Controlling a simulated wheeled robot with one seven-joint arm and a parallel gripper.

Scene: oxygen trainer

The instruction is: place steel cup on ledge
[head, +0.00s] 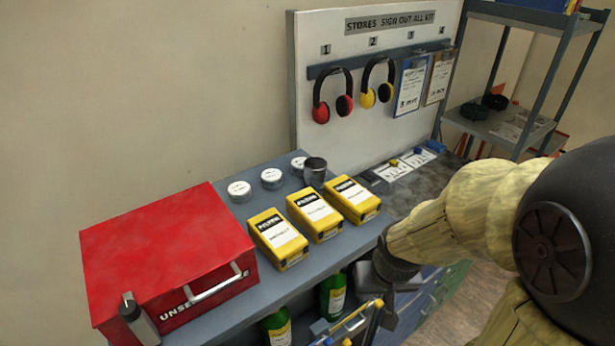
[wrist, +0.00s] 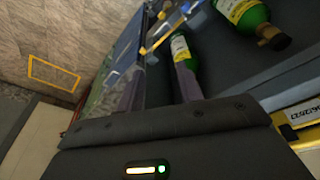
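The steel cup (head: 315,172) stands upright in the head view on the blue-grey top (head: 262,215), behind the yellow boxes and beside the white round tins. No surface is marked as the ledge; this raised top is one flat surface in view. My gripper (head: 388,290) hangs low in front of the bench, below the level of the top and well apart from the cup. Its fingers are not clear in the head view. The wrist view shows its dark housing at the bottom and green bottles beyond, with no cup.
Three yellow boxes (head: 311,213) stand in a row in front of the cup. A red case (head: 165,260) fills the left of the top. Green bottles (head: 333,294) stand on the shelf below. A darker worktop (head: 408,187) lies to the right, partly bare.

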